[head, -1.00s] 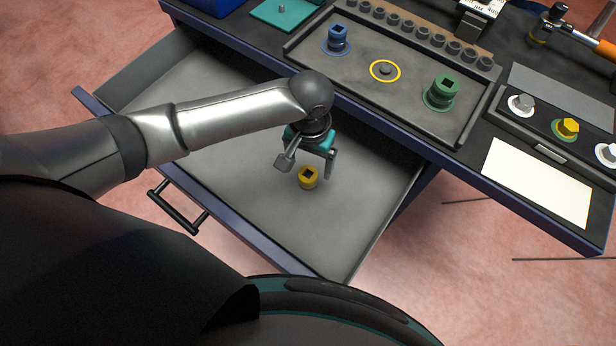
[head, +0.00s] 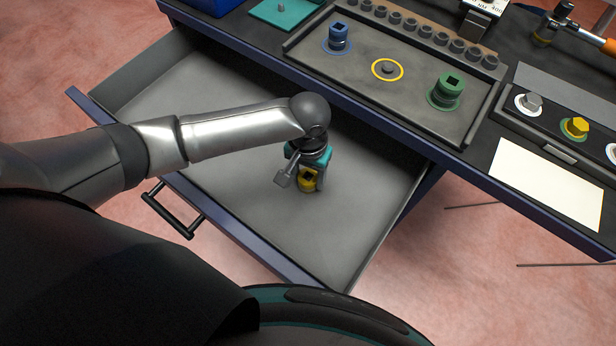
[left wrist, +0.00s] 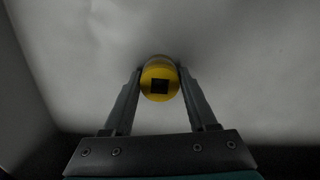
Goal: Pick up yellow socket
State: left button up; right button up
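The yellow socket (head: 307,181) stands on the grey floor of the open drawer, its square black hole facing up. My left gripper (head: 303,182) is low over it with its fingers pointing down. In the left wrist view the yellow socket (left wrist: 160,80) sits between the two fingertips (left wrist: 160,88), one finger on each side. The fingers look open around it; whether either touches it I cannot tell. My right gripper is not in view.
The drawer (head: 235,195) has clear floor around the socket. Behind it, a tray (head: 360,77) on the worktop holds a blue socket (head: 338,38), a green socket (head: 446,91) and an empty yellow-ringed post (head: 388,69). White paper (head: 548,184) lies at right.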

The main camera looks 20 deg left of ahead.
pick_arm(q)
grip_shut()
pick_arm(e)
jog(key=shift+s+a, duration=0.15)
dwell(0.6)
pick_arm(q)
jog(key=shift+r+p, duration=0.3)
jog(key=shift+r, duration=0.35)
notch_tip(320, 180, up, 19)
jog(key=p, duration=0.6)
jog(key=shift+p, duration=0.4)
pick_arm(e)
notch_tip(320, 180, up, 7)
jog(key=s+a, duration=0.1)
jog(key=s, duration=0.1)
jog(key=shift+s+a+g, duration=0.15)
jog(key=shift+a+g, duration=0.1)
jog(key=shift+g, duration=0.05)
pick_arm(q)
jog(key=shift+f, duration=0.15)
